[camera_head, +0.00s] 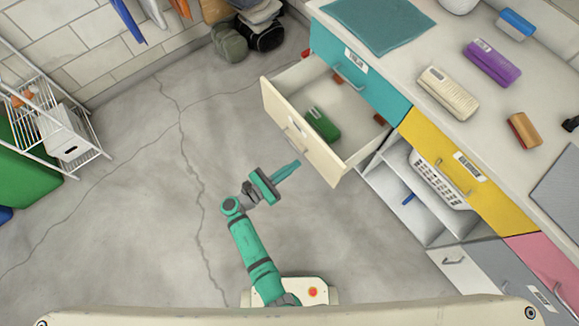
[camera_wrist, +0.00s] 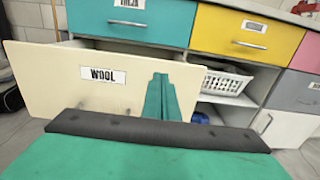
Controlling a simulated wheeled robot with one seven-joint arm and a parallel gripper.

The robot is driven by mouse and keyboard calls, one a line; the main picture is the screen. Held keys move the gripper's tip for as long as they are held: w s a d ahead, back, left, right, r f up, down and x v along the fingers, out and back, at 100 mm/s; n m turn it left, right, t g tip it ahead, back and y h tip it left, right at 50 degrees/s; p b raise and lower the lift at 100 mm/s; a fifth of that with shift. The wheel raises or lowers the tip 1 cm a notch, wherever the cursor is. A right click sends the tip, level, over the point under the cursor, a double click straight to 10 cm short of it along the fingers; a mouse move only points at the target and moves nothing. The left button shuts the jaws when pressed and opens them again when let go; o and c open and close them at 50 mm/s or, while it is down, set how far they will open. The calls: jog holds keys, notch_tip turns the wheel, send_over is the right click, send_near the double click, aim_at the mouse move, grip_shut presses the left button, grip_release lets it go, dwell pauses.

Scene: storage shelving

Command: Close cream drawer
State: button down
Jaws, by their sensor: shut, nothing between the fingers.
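The cream drawer (camera_head: 300,131) is pulled well out below the teal drawer in the head view. A green item (camera_head: 322,123) and some brownish pieces lie inside it. In the wrist view the front of the cream drawer (camera_wrist: 45,85) bears a label reading "WOOL". My gripper (camera_head: 295,165) is shut and empty, with its teal fingers pointing toward the drawer front. It also shows in the wrist view (camera_wrist: 160,80), in front of the right half of the drawer front. I cannot tell whether the fingertips touch the front. The drawer's handle is not clear in the wrist view.
A teal drawer (camera_head: 358,75) and a yellow drawer (camera_head: 458,172) are shut under the counter. An open shelf with a white basket (camera_head: 436,180) is right of the cream drawer. A white rack (camera_head: 62,125) stands far left. The floor (camera_head: 150,200) between is clear.

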aim_at(322, 146)
jog(key=x, duration=1)
jog(key=shift+d, duration=0.1)
